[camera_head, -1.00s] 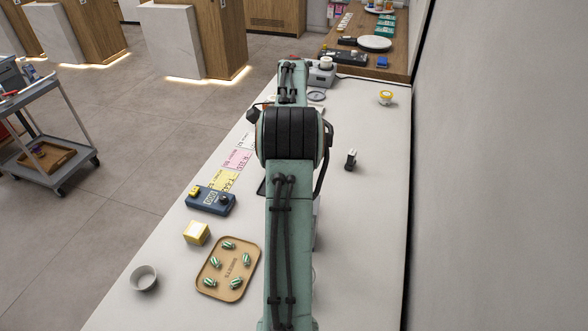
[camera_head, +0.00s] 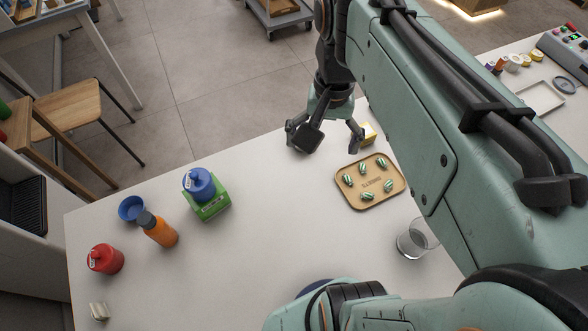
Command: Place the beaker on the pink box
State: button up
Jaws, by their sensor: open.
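A clear glass beaker (camera_head: 412,240) stands upright on the white counter, right of centre and close beside my arm, which overlaps it in the view. My gripper (camera_head: 328,142) is open with nothing visible between its fingers. It points down near the counter's far edge, up and left of the beaker and well apart from it. I see no pink box in this view; parts of the counter are hidden behind my arm.
A tan tray (camera_head: 370,196) with several striped pieces lies between gripper and beaker.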

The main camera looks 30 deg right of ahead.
jog(key=s+a+f+n, duration=0.4)
jog(key=s+a+n, duration=0.3)
jog(key=s+a, duration=0.2)
jog(key=shift+s+f+n, duration=0.15)
jog(key=shift+n, duration=0.25)
